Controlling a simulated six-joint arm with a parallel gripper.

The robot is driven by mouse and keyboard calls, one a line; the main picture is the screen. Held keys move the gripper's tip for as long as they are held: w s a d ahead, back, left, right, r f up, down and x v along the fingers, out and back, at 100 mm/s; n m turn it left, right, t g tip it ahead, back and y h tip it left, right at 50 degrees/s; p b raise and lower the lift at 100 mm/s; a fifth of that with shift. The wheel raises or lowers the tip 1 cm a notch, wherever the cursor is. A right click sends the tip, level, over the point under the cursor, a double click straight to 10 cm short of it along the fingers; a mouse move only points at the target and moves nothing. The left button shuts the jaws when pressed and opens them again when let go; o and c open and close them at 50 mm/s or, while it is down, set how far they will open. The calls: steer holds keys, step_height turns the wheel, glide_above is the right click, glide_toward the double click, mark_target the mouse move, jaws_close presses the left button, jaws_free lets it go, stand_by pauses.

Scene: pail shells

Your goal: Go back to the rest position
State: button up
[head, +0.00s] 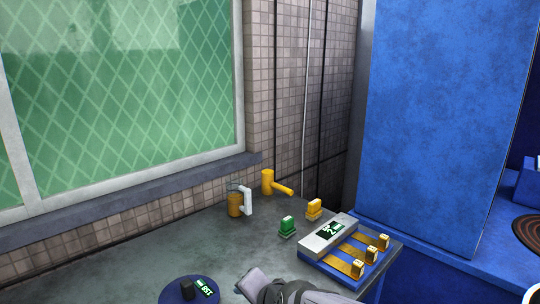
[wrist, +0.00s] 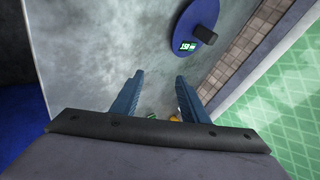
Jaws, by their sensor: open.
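My gripper (wrist: 158,92) shows in the wrist view as two blue fingers standing well apart. Nothing is held between them. Small green and yellow bits show far beyond the fingers, low between them, partly hidden by the gripper body. In the head view, a grey part of my arm (head: 282,292) reaches in at the bottom edge, over the front of the grey counter (head: 180,250). The fingertips cannot be made out there.
A blue disc (head: 172,295) with a black knob stands front left; it also shows in the wrist view (wrist: 181,28). Behind are an amber mug (head: 235,208), a yellow mallet-shaped thing (head: 268,182), green (head: 287,226) and yellow (head: 313,209) blocks. A grey device (head: 327,234) with yellow levers stands right.

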steer(key=s+d+f, duration=0.1)
steer(key=d, duration=0.2)
steer(key=s+d+f+g+h, duration=0.1)
steer(key=d+f, duration=0.1)
steer(key=d, duration=0.1)
steer(key=s+d+f+n+h, duration=0.1)
steer(key=d+f, duration=0.1)
steer(key=d, duration=0.2)
steer(key=shift+s+g, duration=0.3)
steer(key=shift+g, duration=0.1)
steer(key=s+d+f+n+g+h+b, duration=0.1)
steer(key=s+d+f+n+g+b, duration=0.15)
steer(key=s+d+f, duration=0.45)
steer(key=s+d+f+n+g+h+b, duration=0.1)
steer(key=s+d+f+n+g, duration=0.25)
steer(key=s+f, duration=0.45)
step_height(320, 180, up, 17)
steer(key=s+p, duration=0.1)
steer(key=p, duration=1.3)
steer(key=shift+a, duration=0.3)
steer(key=shift+s, duration=0.1)
